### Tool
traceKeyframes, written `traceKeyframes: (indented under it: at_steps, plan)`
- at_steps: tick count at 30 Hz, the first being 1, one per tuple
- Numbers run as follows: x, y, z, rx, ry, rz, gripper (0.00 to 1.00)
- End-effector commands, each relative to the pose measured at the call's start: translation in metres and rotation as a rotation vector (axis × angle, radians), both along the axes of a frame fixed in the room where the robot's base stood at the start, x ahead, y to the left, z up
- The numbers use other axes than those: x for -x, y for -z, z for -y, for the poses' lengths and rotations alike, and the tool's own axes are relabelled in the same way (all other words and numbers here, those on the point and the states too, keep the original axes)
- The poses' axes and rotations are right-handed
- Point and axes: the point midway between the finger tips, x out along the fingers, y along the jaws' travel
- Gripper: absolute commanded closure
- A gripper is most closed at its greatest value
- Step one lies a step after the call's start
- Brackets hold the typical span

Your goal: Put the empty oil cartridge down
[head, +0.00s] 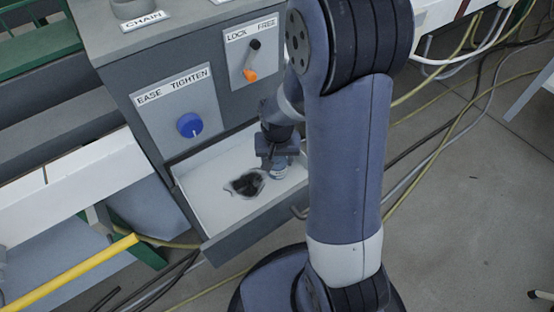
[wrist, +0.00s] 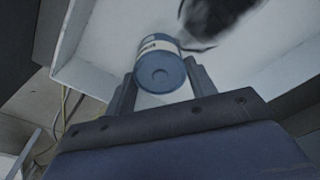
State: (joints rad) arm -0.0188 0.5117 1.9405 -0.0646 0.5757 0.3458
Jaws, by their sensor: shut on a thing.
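The oil cartridge is a small blue cylinder with a pale label band. In the wrist view the cartridge (wrist: 160,72) sits between the two fingers of my gripper (wrist: 162,88), its round end facing the camera. In the head view my gripper (head: 278,160) reaches down into the open drawer (head: 207,197), near its back right part. Only a bit of the cartridge (head: 280,172) shows there below the fingers. My gripper is shut on the cartridge. I cannot tell whether the cartridge touches the drawer floor.
A dark stain or rag (head: 246,184) lies on the pale drawer floor, left of my gripper. The drawer's left part is clear. Cables (head: 440,130) lie on the floor at right.

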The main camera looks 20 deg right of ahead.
Motion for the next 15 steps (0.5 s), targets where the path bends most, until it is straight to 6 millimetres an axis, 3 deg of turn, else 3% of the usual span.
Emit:
traceKeyframes:
  at_steps: [8,9,15]
  plan:
    - [-0.0003,0.0025,0.0,0.0,0.0,0.001,0.7]
    - [-0.0003,0.0027,0.0,0.0,0.0,0.001,0.46]
    - [-0.0003,0.0016,0.0,0.0,0.0,0.001,0.3]
